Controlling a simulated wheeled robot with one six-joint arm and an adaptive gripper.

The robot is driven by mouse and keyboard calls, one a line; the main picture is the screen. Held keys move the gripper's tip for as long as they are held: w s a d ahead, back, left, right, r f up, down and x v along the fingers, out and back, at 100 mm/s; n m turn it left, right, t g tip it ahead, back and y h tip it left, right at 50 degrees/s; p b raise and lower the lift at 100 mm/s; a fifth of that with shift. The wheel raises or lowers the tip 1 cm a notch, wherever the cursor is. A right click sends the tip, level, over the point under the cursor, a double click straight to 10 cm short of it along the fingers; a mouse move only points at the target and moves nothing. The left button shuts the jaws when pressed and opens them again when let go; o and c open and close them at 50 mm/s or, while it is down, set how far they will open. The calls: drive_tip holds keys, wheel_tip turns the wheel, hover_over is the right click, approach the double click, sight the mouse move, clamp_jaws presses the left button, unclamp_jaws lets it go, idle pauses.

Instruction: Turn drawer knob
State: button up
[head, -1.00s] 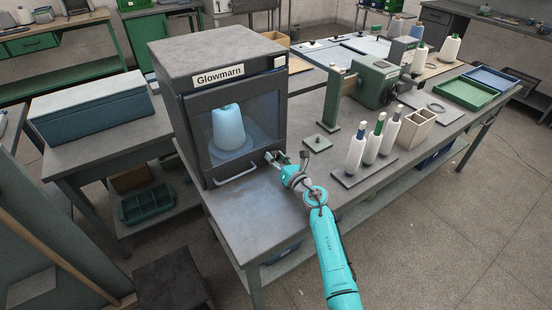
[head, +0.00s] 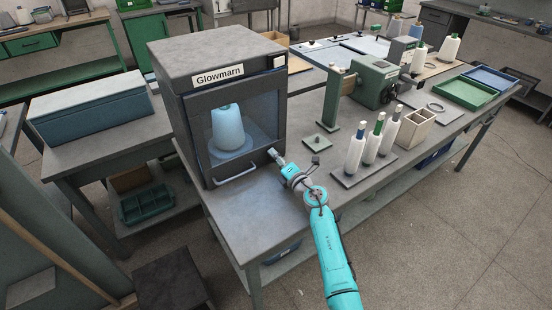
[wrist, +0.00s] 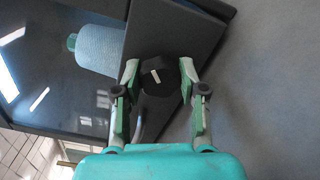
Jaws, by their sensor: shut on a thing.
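The dark, faceted knob (wrist: 156,78) with a white mark sits on the lower front frame of the Glowmarn cabinet (head: 216,52). My gripper (wrist: 158,75) has one finger on each side of the knob and is shut on it. In the wrist view the white mark is slightly tilted from the line of the fingers. In the head view my gripper (head: 275,154) is at the lower right corner of the cabinet front and hides the knob. A pale blue yarn cone (head: 227,128) stands behind the cabinet's window.
A curved handle (head: 236,178) sticks out from the cabinet front, left of my gripper. A rack (head: 350,181) with several white bobbins, a green post (head: 331,110) and an open bin (head: 416,131) stand to the right. The bench top (head: 252,213) before the cabinet is clear.

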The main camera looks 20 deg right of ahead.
drive_tip(key=m, duration=0.3)
drive_tip(key=shift+f+m, duration=0.1)
drive_tip(key=shift+m, duration=2.1)
drive_tip(key=o, duration=1.2)
drive_tip(key=shift+c, duration=0.2)
drive_tip(key=v, duration=1.2)
